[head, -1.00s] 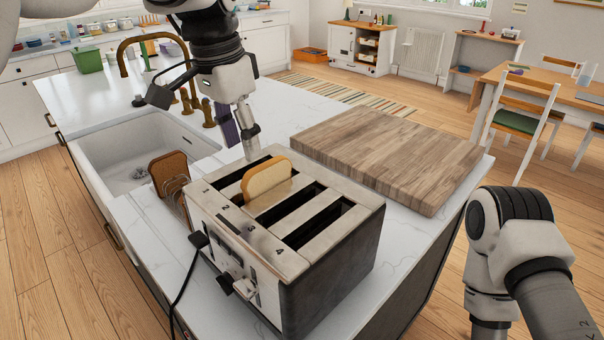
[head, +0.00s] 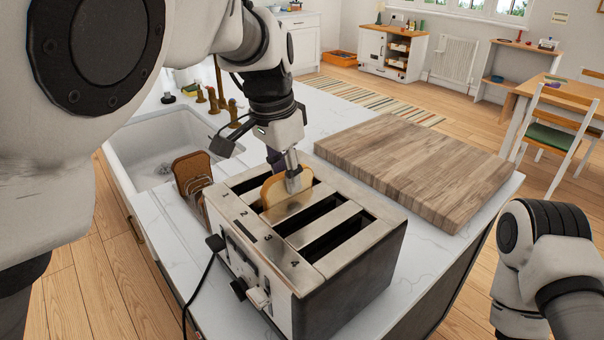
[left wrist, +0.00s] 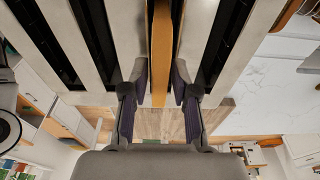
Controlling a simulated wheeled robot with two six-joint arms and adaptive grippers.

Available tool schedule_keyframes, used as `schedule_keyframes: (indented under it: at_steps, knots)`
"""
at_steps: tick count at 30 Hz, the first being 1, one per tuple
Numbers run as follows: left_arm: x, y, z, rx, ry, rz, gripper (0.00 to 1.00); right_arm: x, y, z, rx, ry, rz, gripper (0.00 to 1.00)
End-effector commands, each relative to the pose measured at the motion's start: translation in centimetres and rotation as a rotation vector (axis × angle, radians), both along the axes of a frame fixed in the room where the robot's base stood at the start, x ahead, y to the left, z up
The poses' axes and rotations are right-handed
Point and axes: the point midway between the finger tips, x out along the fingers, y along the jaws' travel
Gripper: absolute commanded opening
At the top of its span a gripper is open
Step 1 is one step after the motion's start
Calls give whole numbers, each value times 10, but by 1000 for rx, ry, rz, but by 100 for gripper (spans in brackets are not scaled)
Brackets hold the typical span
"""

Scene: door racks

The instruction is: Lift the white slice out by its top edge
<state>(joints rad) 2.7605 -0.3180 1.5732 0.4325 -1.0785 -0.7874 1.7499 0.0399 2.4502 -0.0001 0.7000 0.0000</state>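The white slice (head: 272,193), pale with a tan crust, stands upright in the second slot of the metal toaster (head: 335,285), its upper part above the top. My left gripper (head: 293,180) comes down from above at the slice's top edge. In the left wrist view the slice's crust edge (left wrist: 161,50) runs between the two fingers (left wrist: 161,90), one on each side, with small gaps apparent. The gripper looks open around the slice. The slice's lower part is hidden in the slot. My right arm is at the lower right of the head view; its gripper is out of frame.
A brown slice (head: 190,170) stands in a wire rack (head: 197,199) left of the toaster, beside the sink (head: 155,150). A thick wooden board (head: 415,165) lies behind and right of the toaster. A black cord (head: 200,285) hangs at the front left.

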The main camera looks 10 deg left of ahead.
Motion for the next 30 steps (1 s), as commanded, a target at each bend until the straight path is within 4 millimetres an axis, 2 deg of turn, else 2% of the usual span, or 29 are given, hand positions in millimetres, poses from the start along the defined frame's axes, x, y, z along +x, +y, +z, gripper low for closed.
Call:
schedule_keyframes:
  at_steps: [11,14,17,24,30]
  knots:
    - [0,0,0,0,0,0,0,0,0,0,0,0,0,45]
    - [0,0,6,-1,-1,0,0,0,0,0,0,0,0,45]
    - [1,0,22,0,-4,-1,0,0,0,-1,0,0,0,45]
    - [0,0,80,-2,-4,0,0,0,0,0,0,0,0,45]
    - [0,0,102,0,0,0,0,0,0,3,0,0,0,45]
